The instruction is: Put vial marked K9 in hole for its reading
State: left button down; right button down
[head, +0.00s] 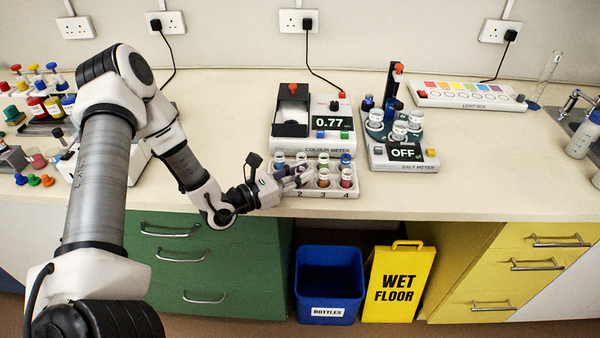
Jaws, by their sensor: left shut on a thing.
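A white rack (313,192) stands at the bench's front edge, with the numbers 2, 3 and 4 readable on its front. It holds several capped vials with coloured contents, among them a red one (346,178) and a yellow-brown one (323,178) in the front row. The marks on the vials are too small to read, so I cannot tell which is K9. My left gripper (296,178) is at the rack's front left, shut on a vial that its fingers mostly hide. The colour meter (310,146) behind the rack shows 0.77. My right gripper is not in view.
The salt meter (403,160), reading OFF, stands right of the rack with several white-capped jars. A light box (470,95) lies behind it. A blue bottles bin (330,285) and a yellow wet floor sign (398,284) stand below. The bench's front right is clear.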

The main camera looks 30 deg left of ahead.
pick_arm(q)
jog(key=shift+f, duration=0.25)
jog(key=c, duration=1)
grip_release()
jog(key=shift+w, duration=0.1)
jog(key=shift+r, duration=0.1)
jog(key=shift+r, duration=0.1)
